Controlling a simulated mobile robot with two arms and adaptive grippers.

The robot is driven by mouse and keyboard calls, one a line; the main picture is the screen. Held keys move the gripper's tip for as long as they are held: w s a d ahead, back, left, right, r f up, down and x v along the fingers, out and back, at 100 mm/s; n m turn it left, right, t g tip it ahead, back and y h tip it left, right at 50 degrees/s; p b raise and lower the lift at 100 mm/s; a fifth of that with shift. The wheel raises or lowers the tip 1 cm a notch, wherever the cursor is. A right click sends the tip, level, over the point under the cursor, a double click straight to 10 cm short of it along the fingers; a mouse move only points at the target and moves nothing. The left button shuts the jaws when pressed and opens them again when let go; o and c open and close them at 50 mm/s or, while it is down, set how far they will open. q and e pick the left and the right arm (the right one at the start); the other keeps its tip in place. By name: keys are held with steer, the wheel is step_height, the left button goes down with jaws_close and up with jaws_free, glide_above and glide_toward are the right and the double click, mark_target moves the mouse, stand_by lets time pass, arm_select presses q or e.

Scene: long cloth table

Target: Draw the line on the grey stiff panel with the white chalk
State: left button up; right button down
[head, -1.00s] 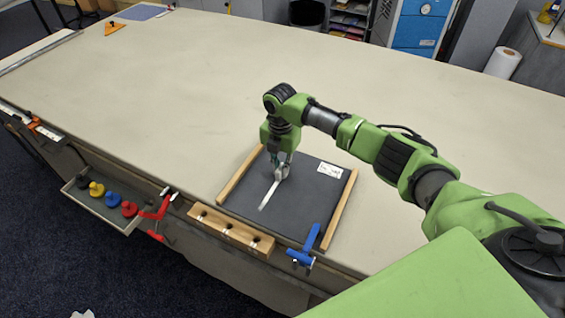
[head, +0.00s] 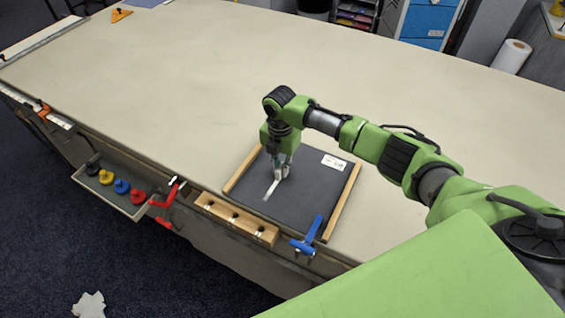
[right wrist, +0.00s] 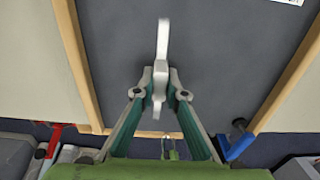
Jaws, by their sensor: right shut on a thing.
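The grey stiff panel (head: 310,195) lies at the table's near edge between two wooden rails, and it fills much of the right wrist view (right wrist: 230,60). My right gripper (head: 281,174) points down over its middle. In the right wrist view the fingertips (right wrist: 160,82) are closed around the white chalk (right wrist: 160,70), which they partly hide. A straight white line (head: 270,191) shows on the panel from the fingertips toward the near edge. In the wrist view white also runs beyond the fingertips; where chalk ends and line begins is unclear. My left gripper is out of view.
A blue clamp (head: 308,240) sits at the panel's near right corner. A wooden block with holes (head: 236,218) stands along the near edge. A red clamp (head: 170,195) and a tray (head: 130,208) with coloured knobs are to the left.

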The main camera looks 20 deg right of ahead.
mark_target(266, 198)
steer(key=shift+s+a, duration=0.3)
steer(key=shift+a, duration=0.1)
steer(key=shift+p, duration=0.3)
steer(key=shift+s+a+p, duration=1.25)
steer(key=shift+a+p, duration=0.2)
steer(key=shift+a, duration=0.1)
steer(key=shift+s+a+p, duration=0.5)
steer(key=shift+a+p, duration=0.05)
steer(key=shift+a, duration=0.1)
steer(key=shift+s+a+f, duration=0.1)
steer(key=shift+s+a, duration=0.4)
steer(key=shift+a, duration=0.1)
steer(key=shift+s+a, duration=0.25)
steer(key=shift+a, duration=0.15)
steer(key=shift+s+a, duration=0.1)
